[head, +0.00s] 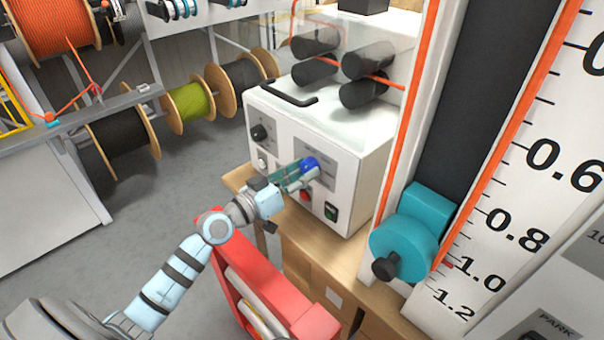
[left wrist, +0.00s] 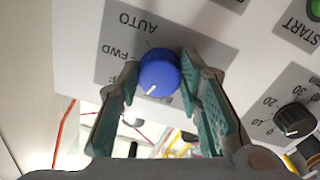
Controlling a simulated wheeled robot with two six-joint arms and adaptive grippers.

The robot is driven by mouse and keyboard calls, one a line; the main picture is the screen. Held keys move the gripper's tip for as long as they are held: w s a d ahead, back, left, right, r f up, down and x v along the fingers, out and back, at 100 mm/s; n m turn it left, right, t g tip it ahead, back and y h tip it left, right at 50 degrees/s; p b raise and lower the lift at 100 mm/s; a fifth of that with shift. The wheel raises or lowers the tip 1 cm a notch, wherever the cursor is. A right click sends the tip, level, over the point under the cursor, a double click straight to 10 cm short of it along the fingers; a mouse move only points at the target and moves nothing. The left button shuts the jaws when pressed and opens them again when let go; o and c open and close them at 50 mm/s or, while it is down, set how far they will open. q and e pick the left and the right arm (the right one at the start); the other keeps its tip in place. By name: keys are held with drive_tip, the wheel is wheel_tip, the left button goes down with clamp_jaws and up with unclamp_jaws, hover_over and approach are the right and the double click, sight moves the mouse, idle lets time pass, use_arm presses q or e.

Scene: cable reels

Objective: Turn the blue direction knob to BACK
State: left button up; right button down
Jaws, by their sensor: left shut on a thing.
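The blue direction knob (head: 310,163) sits on the front panel of the white machine (head: 352,170). In the left wrist view the blue knob (left wrist: 159,69) lies between the two teal fingers of my left gripper (left wrist: 162,84), which is shut on it. The knob's white mark points to the lower left of that view. AUTO and FWD labels show upside down beside the knob; the BACK label cannot be read here. In the head view my left gripper (head: 298,175) reaches the panel from the lower left. My right gripper is not in view.
A black dial (left wrist: 294,120) and a green START button (left wrist: 313,9) are near the knob. A red frame (head: 262,290) stands below my left arm. A teal slider block (head: 410,235) on a tall scale is to the right. Cable reels (head: 190,105) are at the back left.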

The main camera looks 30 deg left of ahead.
use_arm(q)
drive_tip(key=shift+n, duration=1.8)
drive_tip(key=o, duration=1.2)
drive_tip(key=shift+c, duration=0.2)
drive_tip(key=shift+s, duration=0.1)
drive_tip(key=v, duration=0.7)
drive_tip(key=shift+s, duration=0.2)
